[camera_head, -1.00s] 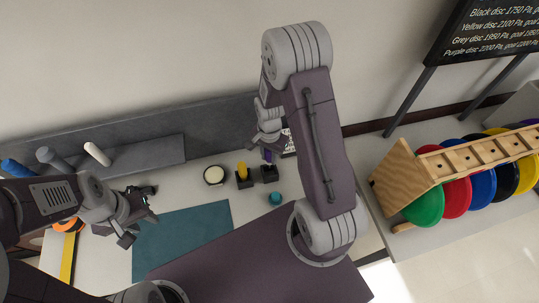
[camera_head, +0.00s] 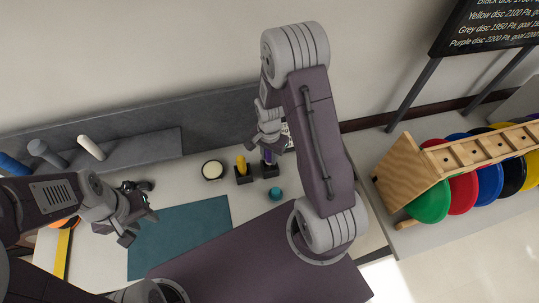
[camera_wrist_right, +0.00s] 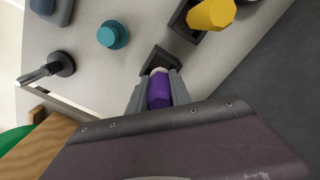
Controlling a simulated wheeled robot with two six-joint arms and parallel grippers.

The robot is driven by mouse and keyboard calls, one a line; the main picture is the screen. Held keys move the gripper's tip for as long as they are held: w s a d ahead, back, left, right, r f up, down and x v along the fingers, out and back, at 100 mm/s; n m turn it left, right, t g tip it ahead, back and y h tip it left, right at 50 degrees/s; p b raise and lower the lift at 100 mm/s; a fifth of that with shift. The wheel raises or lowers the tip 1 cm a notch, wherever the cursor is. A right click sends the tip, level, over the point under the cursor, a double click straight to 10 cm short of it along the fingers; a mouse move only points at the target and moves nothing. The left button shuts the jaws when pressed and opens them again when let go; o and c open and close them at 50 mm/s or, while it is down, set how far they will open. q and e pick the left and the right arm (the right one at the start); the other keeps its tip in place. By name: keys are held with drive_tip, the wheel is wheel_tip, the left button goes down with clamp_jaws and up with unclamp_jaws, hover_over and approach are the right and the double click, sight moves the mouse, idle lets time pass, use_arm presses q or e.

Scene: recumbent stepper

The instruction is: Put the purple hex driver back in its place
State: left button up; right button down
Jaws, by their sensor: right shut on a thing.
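The purple hex driver (camera_wrist_right: 159,90) is held between the fingers of my right gripper (camera_wrist_right: 158,82), which is shut on its handle. A small black holder (camera_wrist_right: 157,61) lies right at the fingertips, in line with the driver. In the head view the driver (camera_head: 268,157) shows just above the black holder (camera_head: 270,171). Its lower end is hidden, so I cannot tell whether it is inside the holder. My left gripper (camera_head: 139,220) is open and empty, beside the teal mat.
A yellow driver (camera_head: 241,162) stands in another black holder (camera_head: 243,177) just left. A teal knob (camera_head: 275,194) and a white round disc (camera_head: 212,170) are close by. The teal mat (camera_head: 180,240) is clear. A wooden rack (camera_head: 455,158) with coloured discs stands right.

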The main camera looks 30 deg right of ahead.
drive_tip(key=shift+f+b, duration=1)
drive_tip(key=shift+f, duration=0.45)
drive_tip(key=c, duration=1.1)
unclamp_jaws()
wheel_tip(320, 180, up, 9)
drive_tip(key=shift+r, duration=0.1)
